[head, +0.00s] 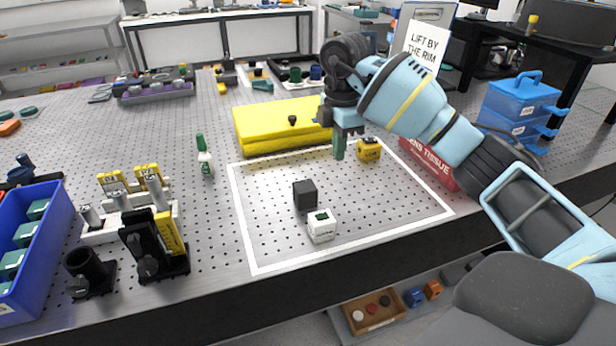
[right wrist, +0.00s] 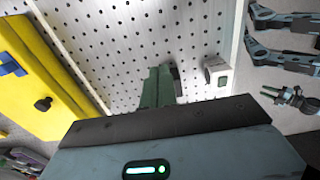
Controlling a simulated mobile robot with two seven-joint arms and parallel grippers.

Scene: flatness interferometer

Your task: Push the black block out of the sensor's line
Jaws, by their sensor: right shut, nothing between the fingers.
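The black block (head: 305,194) stands on the perforated table inside a white outlined area. A white cube (head: 321,226) with a dark green square on top stands close in front of it, slightly right. My right gripper (head: 339,150) points down, shut and empty, behind and right of the block, apart from it. In the right wrist view its green fingers (right wrist: 158,86) partly hide a dark shape that looks like the block (right wrist: 177,75); the white cube (right wrist: 217,74) is to its right. I cannot tell which thing is the sensor. My left gripper is not seen in the head view.
A yellow case (head: 280,122) lies at the outline's back edge. A small yellow box (head: 368,149) and a red tissue box (head: 430,163) are at the right. The outlined area's right part is clear.

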